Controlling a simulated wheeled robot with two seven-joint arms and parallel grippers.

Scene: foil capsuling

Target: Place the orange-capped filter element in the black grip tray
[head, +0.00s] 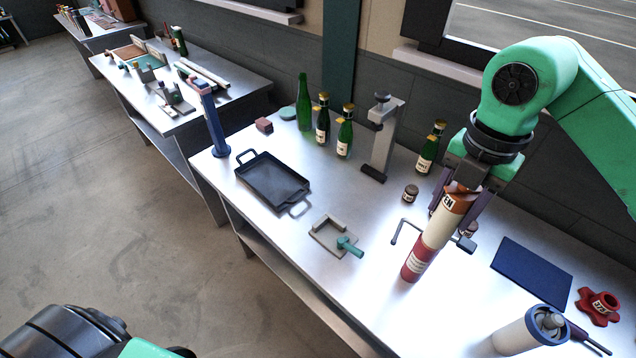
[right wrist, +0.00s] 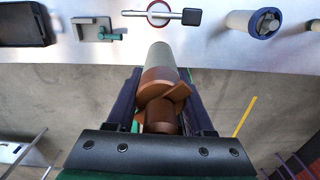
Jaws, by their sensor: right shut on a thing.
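The orange-capped filter element (head: 440,230) is a pale cylinder with a brownish-orange cap, held tilted above the table. In the right wrist view the filter element (right wrist: 160,62) extends away from between the fingers. My right gripper (head: 456,195) is shut on its capped end; it also shows in the right wrist view (right wrist: 160,105). A red labelled part (head: 413,265) shows at its lower end; I cannot tell whether it is separate. The black grip tray (head: 272,181), with two handles, lies empty to the left; it also shows in the right wrist view (right wrist: 24,24). My left gripper is out of view.
A grey fixture with a teal handle (head: 333,236) lies between the tray and the filter element. Bottles (head: 344,132) and a grey press (head: 382,145) stand behind. A blue-topped white cylinder (head: 520,332), a blue mat (head: 532,272) and a red knob (head: 599,307) lie right.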

